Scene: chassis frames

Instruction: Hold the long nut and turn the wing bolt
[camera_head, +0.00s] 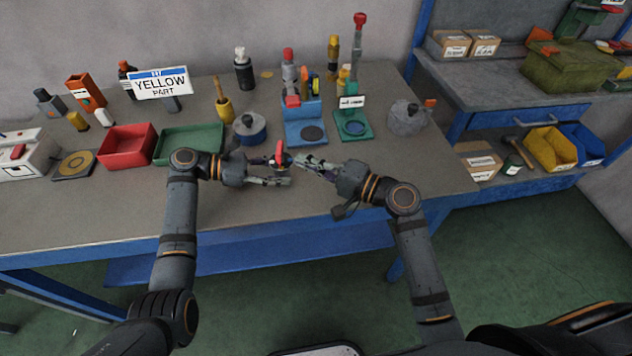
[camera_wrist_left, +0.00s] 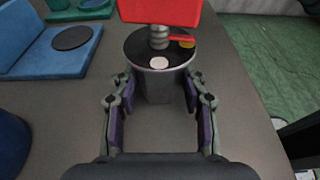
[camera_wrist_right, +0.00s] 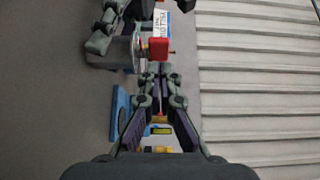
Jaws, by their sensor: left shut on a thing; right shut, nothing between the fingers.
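The long nut (camera_wrist_left: 158,88) is a dark grey cylinder standing upright between the fingers of my left gripper (camera_wrist_left: 160,98), which is shut on its sides. The wing bolt (camera_wrist_left: 160,12) has a red wing head and a grey threaded shank rising from the nut's dark top face. A red pointer, a yellow mark and a pale disc lie on that face. The red head also shows in the head view (camera_head: 280,152) and the right wrist view (camera_wrist_right: 157,50). My right gripper (camera_wrist_right: 160,72) is shut and empty, its tips close to the red head; contact is unclear.
A sign reading YELLOW PART (camera_head: 161,83) stands at the back left. A red tray (camera_head: 126,147), a green tray (camera_head: 188,144), a blue stand (camera_head: 305,125) and a green stand (camera_head: 353,125) stand behind the grippers. The bench front is clear.

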